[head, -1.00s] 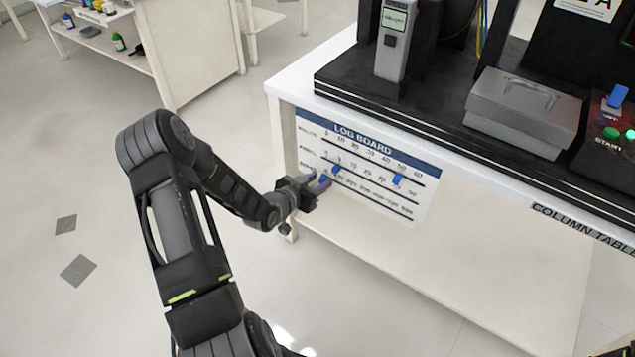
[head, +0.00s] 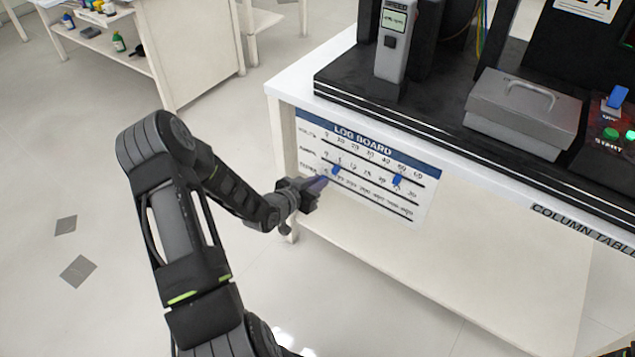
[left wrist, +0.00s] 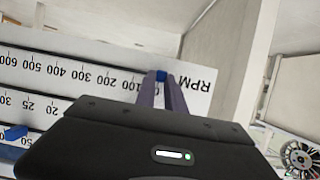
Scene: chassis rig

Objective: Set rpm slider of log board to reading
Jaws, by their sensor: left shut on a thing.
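The log board (head: 430,163) hangs on the table's front with several printed rows. In the left wrist view its RPM row (left wrist: 83,76) appears upside down. My left gripper (head: 324,182), also in the left wrist view (left wrist: 162,84), is shut on the blue RPM slider (left wrist: 161,76), at the end of the row near the RPM label, just past 100. The fingers hide most of this slider. Two other blue sliders, one close to the gripper (head: 336,170) and one farther right (head: 398,180), sit on the board. The grey handheld-like meter (head: 393,55) has a small display, too small to read. My right gripper is not in view.
The column table (head: 480,235) carries a black rig base, a grey lidded box (head: 525,110) and a panel with green buttons (head: 611,133). A shelf unit (head: 190,50) stands at the back left.

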